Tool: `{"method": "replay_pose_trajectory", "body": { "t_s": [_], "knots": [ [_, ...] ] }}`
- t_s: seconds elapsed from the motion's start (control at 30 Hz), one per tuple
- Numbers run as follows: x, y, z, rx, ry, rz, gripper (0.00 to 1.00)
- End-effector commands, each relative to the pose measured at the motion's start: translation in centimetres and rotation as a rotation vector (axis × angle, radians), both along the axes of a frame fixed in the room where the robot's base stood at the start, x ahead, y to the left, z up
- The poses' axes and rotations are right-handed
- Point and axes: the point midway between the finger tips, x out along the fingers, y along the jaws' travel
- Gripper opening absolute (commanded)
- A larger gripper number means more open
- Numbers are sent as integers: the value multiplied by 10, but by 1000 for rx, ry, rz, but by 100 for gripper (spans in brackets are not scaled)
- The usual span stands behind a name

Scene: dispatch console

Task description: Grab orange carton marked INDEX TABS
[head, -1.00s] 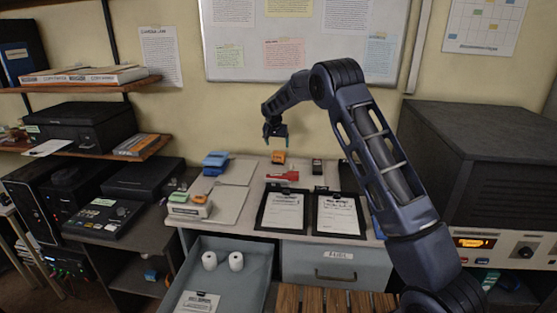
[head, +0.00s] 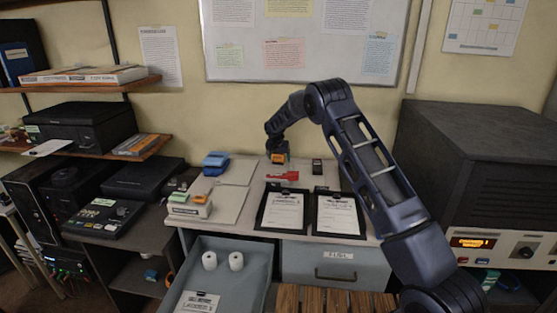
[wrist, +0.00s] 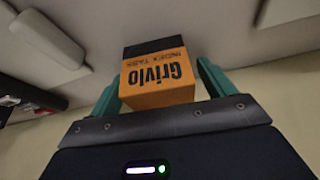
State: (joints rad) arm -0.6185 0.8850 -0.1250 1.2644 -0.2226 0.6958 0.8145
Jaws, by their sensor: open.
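The orange carton (head: 278,158) stands on the desk near the wall, under my gripper (head: 278,153). In the wrist view the carton (wrist: 158,83) shows an orange face with "Grivlo" and "INDEX TABS" in black, upside down, and a dark face beyond it. The green fingers of my gripper (wrist: 160,88) are open, one on each side of the carton. A narrow gap seems to show beside the carton's right side. I cannot tell whether the left finger touches it.
A red stapler (head: 284,176) lies just in front of the carton. A small black object (head: 317,166) stands to its right and blue items (head: 215,163) lie to its left.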

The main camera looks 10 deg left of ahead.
Motion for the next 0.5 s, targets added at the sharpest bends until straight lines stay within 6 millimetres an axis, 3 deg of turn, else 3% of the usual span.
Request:
{"method": "replay_pose_trajectory", "body": {
  "t_s": [0.17,0.43,0.5],
  "knots": [
    [0,0,0,1,-1,0,82],
    [0,0,0,1,0,0,33],
    [0,0,0,1,-1,0,33]
  ]
}}
